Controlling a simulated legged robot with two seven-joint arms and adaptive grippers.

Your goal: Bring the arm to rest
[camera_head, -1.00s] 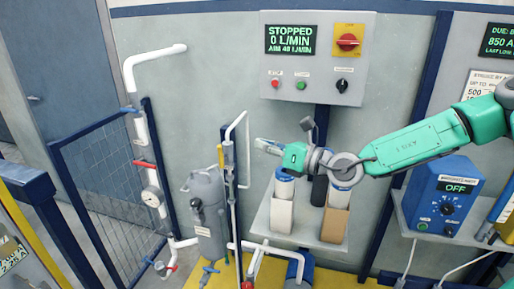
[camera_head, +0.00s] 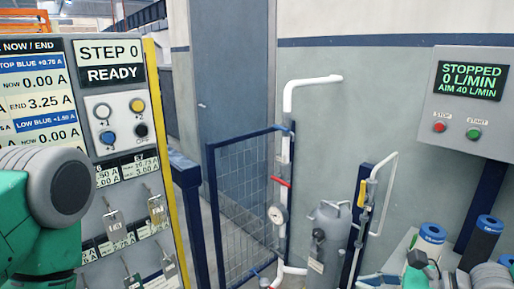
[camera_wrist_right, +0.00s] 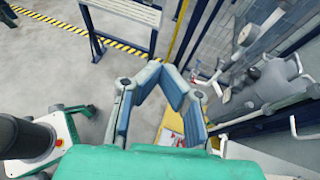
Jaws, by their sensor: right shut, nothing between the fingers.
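My right gripper (camera_head: 374,281) is at the bottom edge of the head view, right of centre, partly cut off by the frame. In the right wrist view, its two grey-blue fingers (camera_wrist_right: 163,76) come together at the tips with nothing held between them. The wrist of my right arm (camera_head: 417,275) is in the lower right of the head view. My left arm (camera_head: 38,215) comes in at the left edge, teal with a grey joint. Its gripper is out of view.
A control panel (camera_head: 122,80) reading STEP 0 READY stands behind my left arm. A stopped flow console (camera_head: 470,95), a grey filter tank (camera_head: 328,240), white pipes and a blue mesh gate (camera_head: 240,180) stand ahead. Blue-topped cartridges (camera_head: 480,245) are at right. The wrist view shows open floor (camera_wrist_right: 45,60).

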